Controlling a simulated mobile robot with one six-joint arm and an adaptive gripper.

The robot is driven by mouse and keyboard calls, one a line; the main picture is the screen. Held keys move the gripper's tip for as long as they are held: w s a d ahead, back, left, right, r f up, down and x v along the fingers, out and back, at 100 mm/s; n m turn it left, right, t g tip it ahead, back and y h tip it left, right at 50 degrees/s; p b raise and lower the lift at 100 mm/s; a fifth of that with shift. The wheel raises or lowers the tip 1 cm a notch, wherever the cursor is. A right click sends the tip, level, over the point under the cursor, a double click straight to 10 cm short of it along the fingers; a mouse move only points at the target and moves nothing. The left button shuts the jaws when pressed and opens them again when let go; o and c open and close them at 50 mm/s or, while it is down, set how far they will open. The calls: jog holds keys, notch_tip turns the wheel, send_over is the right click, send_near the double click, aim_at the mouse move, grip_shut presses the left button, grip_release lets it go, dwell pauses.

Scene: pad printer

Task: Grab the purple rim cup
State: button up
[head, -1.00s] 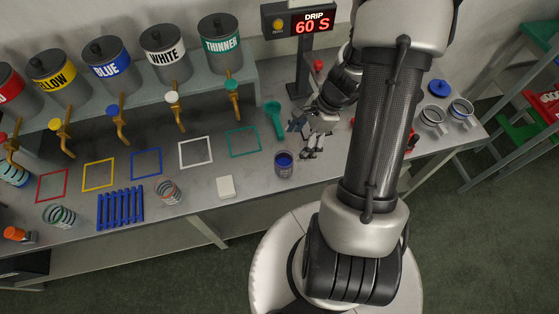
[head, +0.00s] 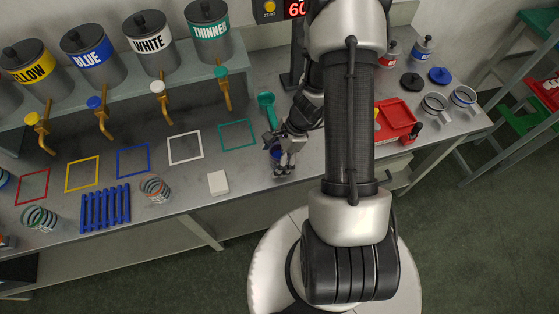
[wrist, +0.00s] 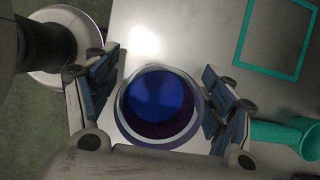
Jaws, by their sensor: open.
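The purple rim cup (wrist: 158,104) sits on the bench in the wrist view, seen from above, with a pale edge, a purple band and blue inside. My gripper (wrist: 160,98) is open, with one blue-padded finger on each side of the cup. The right finger is very close to the cup wall; I cannot tell whether it touches. A gap shows on the left side. In the head view my gripper (head: 281,156) is down at the cup (head: 277,153), which is mostly hidden behind the fingers.
A teal scoop (head: 267,104) lies just behind the gripper, beside the teal square outline (head: 237,134). A white block (head: 218,182) is to the left near the front edge. A red tray (head: 397,118) is to the right. Paint dispensers line the back.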

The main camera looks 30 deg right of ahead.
jog(key=shift+a+f, duration=0.15)
jog(key=shift+f, duration=0.15)
jog(key=c, duration=1.2)
